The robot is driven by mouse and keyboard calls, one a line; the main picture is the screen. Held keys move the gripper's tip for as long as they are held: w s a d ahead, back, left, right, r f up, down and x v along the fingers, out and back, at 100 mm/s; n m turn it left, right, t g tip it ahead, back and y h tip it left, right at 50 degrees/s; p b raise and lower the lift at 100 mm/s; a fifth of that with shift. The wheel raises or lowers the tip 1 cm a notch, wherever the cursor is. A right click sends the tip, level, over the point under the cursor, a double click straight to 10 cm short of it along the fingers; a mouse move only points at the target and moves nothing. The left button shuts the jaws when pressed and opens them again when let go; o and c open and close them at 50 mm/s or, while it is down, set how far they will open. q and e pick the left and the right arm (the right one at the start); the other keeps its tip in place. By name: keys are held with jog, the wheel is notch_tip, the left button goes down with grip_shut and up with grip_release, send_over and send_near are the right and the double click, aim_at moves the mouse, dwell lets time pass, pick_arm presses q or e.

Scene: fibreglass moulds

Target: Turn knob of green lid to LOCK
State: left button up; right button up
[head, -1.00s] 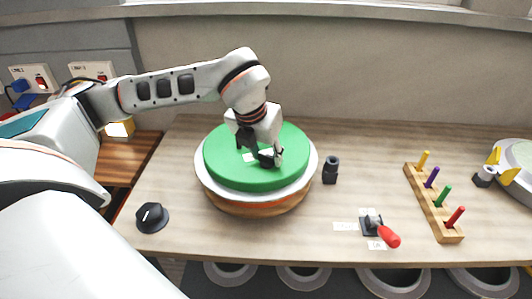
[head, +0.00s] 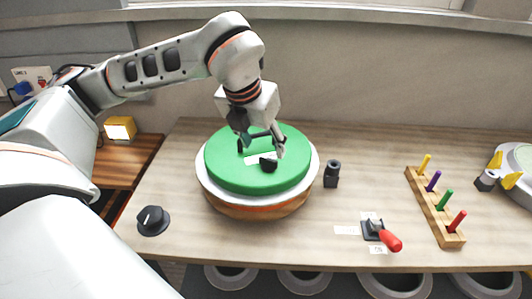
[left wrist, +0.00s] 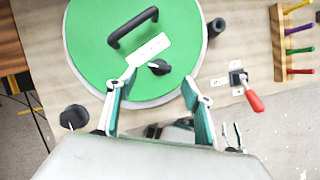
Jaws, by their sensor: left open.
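The round green lid (head: 225,170) sits on a white-rimmed round mould (head: 212,196) on the table. A small black knob (head: 268,164) stands on the lid beside a white label (head: 256,158) whose text I cannot read. My left gripper (head: 261,150) is open and empty above the lid, pointing down. In the left wrist view the knob (left wrist: 159,67) lies between and slightly beyond the spread fingertips (left wrist: 159,80), apart from them. That view also shows a black bar handle (left wrist: 132,27) on the lid. The knob's setting is too small to tell.
A black dial (head: 152,220) lies at the table's front left. A dark cylinder (head: 331,174), a red-handled toggle (head: 385,235) and a wooden rack with coloured pegs (head: 437,206) stand to the right. The table front between dial and toggle is clear.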

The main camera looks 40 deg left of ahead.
pick_arm(q)
jog(key=v, duration=0.5)
jog(key=shift+s+r, duration=0.1)
jog(key=shift+r, duration=0.05)
dwell(0.4)
